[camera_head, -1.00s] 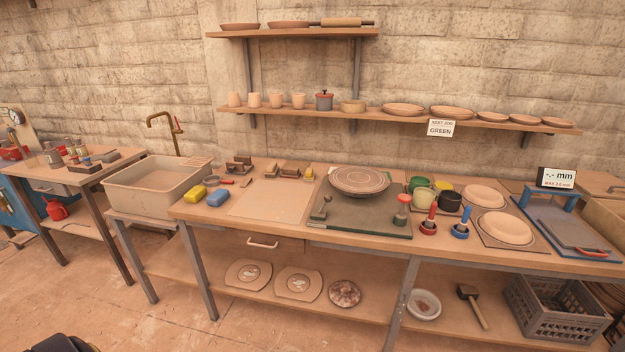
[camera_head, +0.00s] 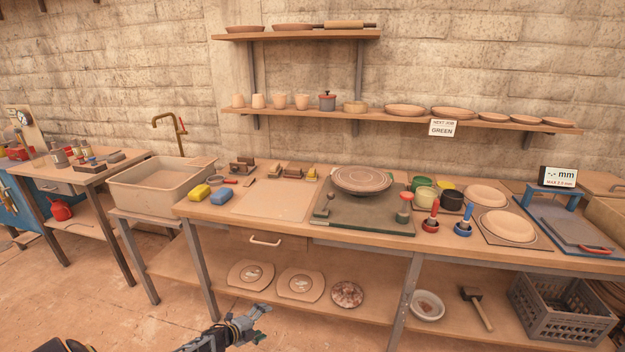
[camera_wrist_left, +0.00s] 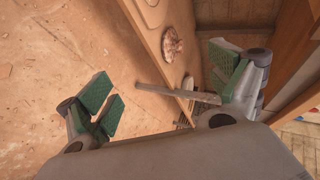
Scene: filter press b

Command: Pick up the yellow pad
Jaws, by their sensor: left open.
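The yellow pad (camera_head: 199,192) lies on the left end of the workbench top, beside a blue pad (camera_head: 220,197). My left gripper (camera_head: 258,323) is low in front of the bench in the head view, well below and to the right of the yellow pad and apart from it. In the left wrist view its green-padded fingers (camera_wrist_left: 160,90) are spread wide and hold nothing. The yellow pad is not in the left wrist view. My right gripper is not in view.
The sink (camera_head: 160,185) stands left of the pads. A pale board (camera_head: 273,199) lies to their right, then a green board (camera_head: 363,211) with a round disc on it. The bench's lower shelf (camera_head: 325,298) holds plates near my left gripper.

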